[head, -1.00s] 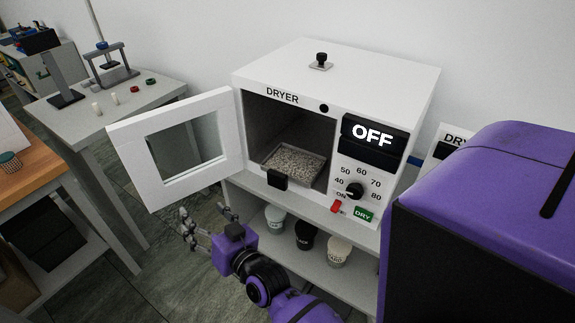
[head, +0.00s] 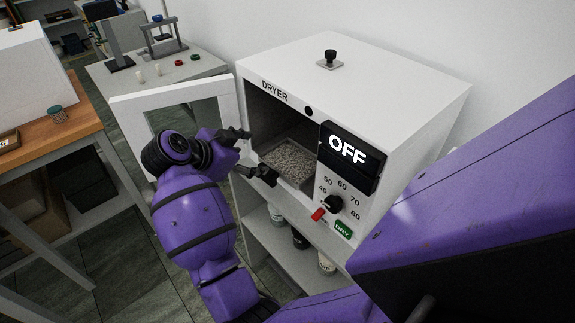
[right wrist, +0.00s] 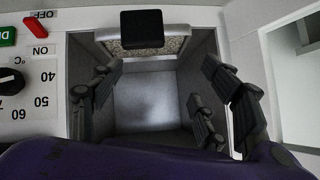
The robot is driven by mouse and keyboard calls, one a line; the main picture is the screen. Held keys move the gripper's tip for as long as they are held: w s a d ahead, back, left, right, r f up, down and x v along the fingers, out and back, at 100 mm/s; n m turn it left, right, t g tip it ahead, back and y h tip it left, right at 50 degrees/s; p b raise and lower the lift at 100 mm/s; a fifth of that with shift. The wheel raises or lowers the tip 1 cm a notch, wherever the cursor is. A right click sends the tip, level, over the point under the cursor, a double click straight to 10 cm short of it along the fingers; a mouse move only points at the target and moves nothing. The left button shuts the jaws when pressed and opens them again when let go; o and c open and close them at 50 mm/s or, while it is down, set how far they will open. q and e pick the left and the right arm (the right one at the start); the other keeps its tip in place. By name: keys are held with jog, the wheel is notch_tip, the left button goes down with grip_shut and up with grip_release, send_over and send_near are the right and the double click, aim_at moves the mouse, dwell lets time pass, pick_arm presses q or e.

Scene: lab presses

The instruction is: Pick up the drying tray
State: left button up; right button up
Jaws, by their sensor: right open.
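The drying tray (head: 294,183), filled with pale granules, sits inside the open dryer (head: 392,75). Its black front handle (right wrist: 142,30) shows at the top of the right wrist view, which is upside down. My right gripper (head: 254,154) is at the dryer opening, in front of the tray. Its fingers are spread wide and empty in the right wrist view (right wrist: 162,70), with the handle beyond and between them, apart from both. In the head view the fingers and wrist partly cover the tray's front left. My left gripper is out of view.
The dryer door (head: 128,107) stands open to the left, close behind my right arm. The display (head: 347,150) reads OFF, above a black knob (head: 333,203) and red switch (head: 318,214). Cups stand on the shelf below. A wooden table (head: 40,130) is at left.

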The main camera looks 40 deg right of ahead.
aim_at(266, 183)
jog(key=d+f, duration=0.1)
jog(key=f, duration=0.1)
jog(key=d+f+n+g, duration=0.1)
jog(key=f, duration=0.1)
jog(key=s+d+f+n+y, duration=0.1)
jog(key=f, duration=0.1)
jog(key=shift+f, duration=0.4)
jog(key=shift+d+f, duration=0.35)
jog(key=shift+f, duration=0.1)
jog(key=c, duration=1.4)
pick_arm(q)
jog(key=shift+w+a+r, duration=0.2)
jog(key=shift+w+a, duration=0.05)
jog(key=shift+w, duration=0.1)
pick_arm(e)
jog(key=shift+r, duration=0.1)
